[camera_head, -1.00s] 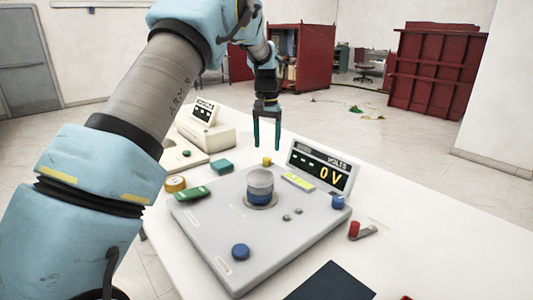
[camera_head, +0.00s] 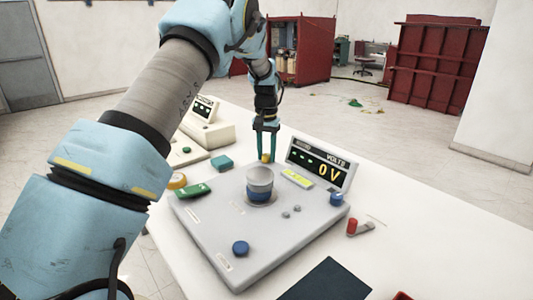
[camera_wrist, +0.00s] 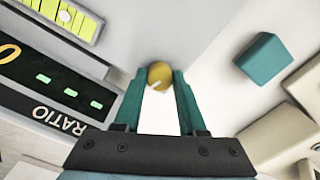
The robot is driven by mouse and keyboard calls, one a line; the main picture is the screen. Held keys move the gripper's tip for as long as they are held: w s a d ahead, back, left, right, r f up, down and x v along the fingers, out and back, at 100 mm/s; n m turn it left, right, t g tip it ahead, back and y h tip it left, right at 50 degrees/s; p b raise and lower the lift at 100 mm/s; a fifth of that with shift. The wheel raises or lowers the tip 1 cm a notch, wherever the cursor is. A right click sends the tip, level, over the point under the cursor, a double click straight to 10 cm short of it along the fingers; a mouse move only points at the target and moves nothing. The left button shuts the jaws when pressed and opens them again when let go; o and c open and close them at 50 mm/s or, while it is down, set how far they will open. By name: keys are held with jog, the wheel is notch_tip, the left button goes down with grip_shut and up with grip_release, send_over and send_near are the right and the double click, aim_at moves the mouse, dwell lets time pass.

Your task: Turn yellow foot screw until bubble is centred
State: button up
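The yellow foot screw (camera_head: 266,158) is a small knob at the far corner of the grey instrument base (camera_head: 215,232). My gripper (camera_head: 267,157) points down over it, with its two teal fingers on either side. In the wrist view the yellow screw (camera_wrist: 160,74) fills the space between the fingertips (camera_wrist: 160,78), with no clear gap on either side. A yellow-green bubble vial (camera_head: 297,178) lies on the base near the display.
Blue foot screws stand at the front (camera_head: 240,248) and right (camera_head: 336,199) of the base. A display (camera_head: 322,167) reading 0 V stands close right of my gripper. A teal block (camera_head: 222,163) and green object (camera_head: 193,191) lie to the left. A round metal part (camera_head: 260,180) stands mid-base.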

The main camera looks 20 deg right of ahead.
grip_shut()
jog(key=shift+m, duration=0.3)
jog(key=m, duration=0.2)
jog(key=shift+m+b, duration=0.4)
jog(key=m, duration=0.4)
jog(key=shift+m, duration=0.3)
jog(key=m, duration=0.6)
jog(key=m+p, duration=0.1)
jog(key=m, duration=0.4)
jog(key=shift+d+m, duration=0.1)
jog(key=shift+m, duration=0.2)
